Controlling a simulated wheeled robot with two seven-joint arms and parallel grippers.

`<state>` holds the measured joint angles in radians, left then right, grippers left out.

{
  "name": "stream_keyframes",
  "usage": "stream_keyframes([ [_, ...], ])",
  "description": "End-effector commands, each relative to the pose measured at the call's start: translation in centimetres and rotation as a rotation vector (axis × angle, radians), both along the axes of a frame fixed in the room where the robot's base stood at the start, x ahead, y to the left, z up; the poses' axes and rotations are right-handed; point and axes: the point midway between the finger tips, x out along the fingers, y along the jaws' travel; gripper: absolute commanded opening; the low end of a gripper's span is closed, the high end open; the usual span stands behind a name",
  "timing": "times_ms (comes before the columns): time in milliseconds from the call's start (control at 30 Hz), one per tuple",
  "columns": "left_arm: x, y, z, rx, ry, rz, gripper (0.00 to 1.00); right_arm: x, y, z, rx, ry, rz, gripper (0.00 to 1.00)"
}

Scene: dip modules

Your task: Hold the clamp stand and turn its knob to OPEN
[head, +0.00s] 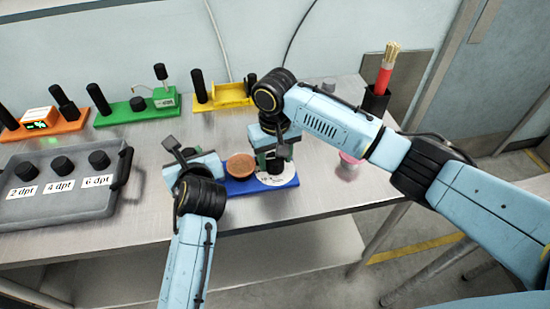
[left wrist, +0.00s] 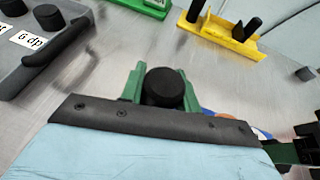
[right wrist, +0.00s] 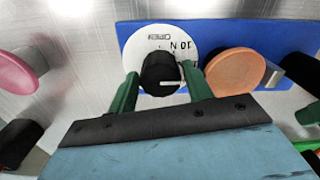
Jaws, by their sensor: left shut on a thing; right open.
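The clamp stand has a blue base (head: 240,186) on the table. It carries an orange disc (head: 240,166) in the middle and a white dial (head: 277,180) at the right end. My left gripper (left wrist: 160,80) is shut on the black post (left wrist: 164,88) at the stand's left end, mostly hidden in the head view. My right gripper (head: 274,160) is over the dial. In the right wrist view its open green fingers stand either side of the black knob (right wrist: 160,72).
A grey tray (head: 60,214) with several labelled black knobs is at the left. Orange (head: 40,132), green (head: 135,112) and yellow (head: 228,103) stands line the back. A pink disc (head: 352,158) and black holder (head: 374,104) with a red bundle are at the right.

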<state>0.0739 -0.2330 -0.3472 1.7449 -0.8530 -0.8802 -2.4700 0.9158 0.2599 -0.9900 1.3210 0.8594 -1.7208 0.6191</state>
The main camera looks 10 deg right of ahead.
Motion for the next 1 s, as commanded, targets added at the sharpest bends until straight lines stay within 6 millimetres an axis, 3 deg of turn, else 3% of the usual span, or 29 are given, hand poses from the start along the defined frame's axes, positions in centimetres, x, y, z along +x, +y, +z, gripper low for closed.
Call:
stream_keyframes([
  [367,-0.03,0.02,-0.11,0.0,0.002,0.001,0.0,-0.04,0.02,-0.79,0.0,0.0,0.001,0.5],
  [633,-0.03,0.02,-0.11,0.001,0.002,0.001,0.0,-0.03,0.03,-0.76,0.0,0.0,0.001,0.18],
  [1000,-0.03,0.02,-0.11,0.001,0.002,0.001,0.0,-0.03,0.03,-0.74,0.0,0.0,0.069,0.18],
])
